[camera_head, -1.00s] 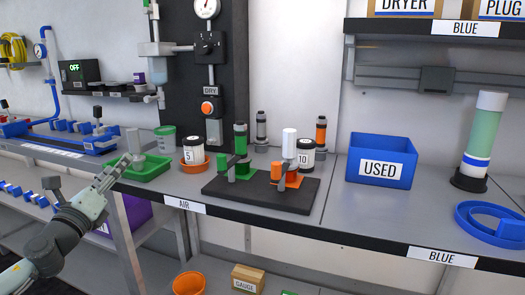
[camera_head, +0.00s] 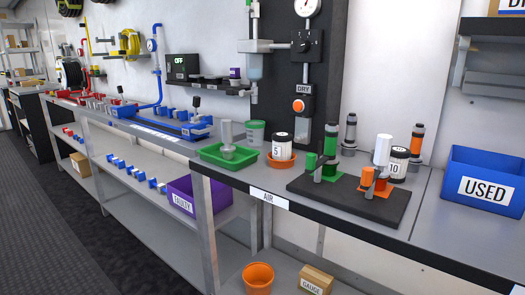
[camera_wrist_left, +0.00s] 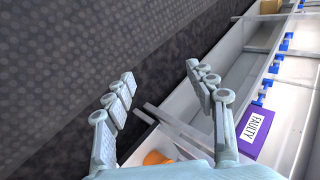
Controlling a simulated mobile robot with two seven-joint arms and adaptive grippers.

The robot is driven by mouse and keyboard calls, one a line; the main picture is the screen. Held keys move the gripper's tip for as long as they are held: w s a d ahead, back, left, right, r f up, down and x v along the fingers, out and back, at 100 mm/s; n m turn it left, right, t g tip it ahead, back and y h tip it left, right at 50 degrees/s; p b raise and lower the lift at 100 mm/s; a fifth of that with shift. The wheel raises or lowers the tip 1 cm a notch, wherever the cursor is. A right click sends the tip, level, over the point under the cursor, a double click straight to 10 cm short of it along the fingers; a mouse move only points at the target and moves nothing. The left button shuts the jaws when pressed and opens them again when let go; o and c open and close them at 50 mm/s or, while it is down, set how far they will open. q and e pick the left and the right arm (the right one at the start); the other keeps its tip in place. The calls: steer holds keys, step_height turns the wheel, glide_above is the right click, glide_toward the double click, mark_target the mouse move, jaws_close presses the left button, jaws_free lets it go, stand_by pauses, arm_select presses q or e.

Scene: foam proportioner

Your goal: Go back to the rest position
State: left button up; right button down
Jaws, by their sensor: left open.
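My left gripper (camera_wrist_left: 160,90) shows in the left wrist view with its two fingers spread apart and nothing between them. It hangs over the dark floor beside the bench's lower shelf. In the head view my left arm and gripper are out of the picture. My right gripper is in neither view.
The bench (camera_head: 268,184) runs along the wall, with a purple FAULTY bin (camera_head: 181,199) and an orange pot (camera_head: 258,278) low down. The FAULTY bin (camera_wrist_left: 257,130) also shows in the left wrist view. A blue USED bin (camera_head: 485,182) stands at right. The floor (camera_head: 95,255) at left is clear.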

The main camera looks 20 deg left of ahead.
arm_select(q)
steer(key=s+d+f+n+h, duration=0.1)
steer(key=d+f, duration=0.3)
steer(key=d, duration=0.5)
steer(key=s+d+f+n+g+h, duration=0.1)
steer(key=d+f, duration=0.4)
steer(key=d, duration=0.5)
steer(key=s+d+f+n+h, duration=0.2)
steer(key=s+d+f+h, duration=0.2)
steer(key=d, duration=0.5)
steer(key=shift+s+d+f+n+g, duration=0.15)
steer(key=shift+s+d+n+g, duration=0.15)
steer(key=shift+d+n, duration=0.1)
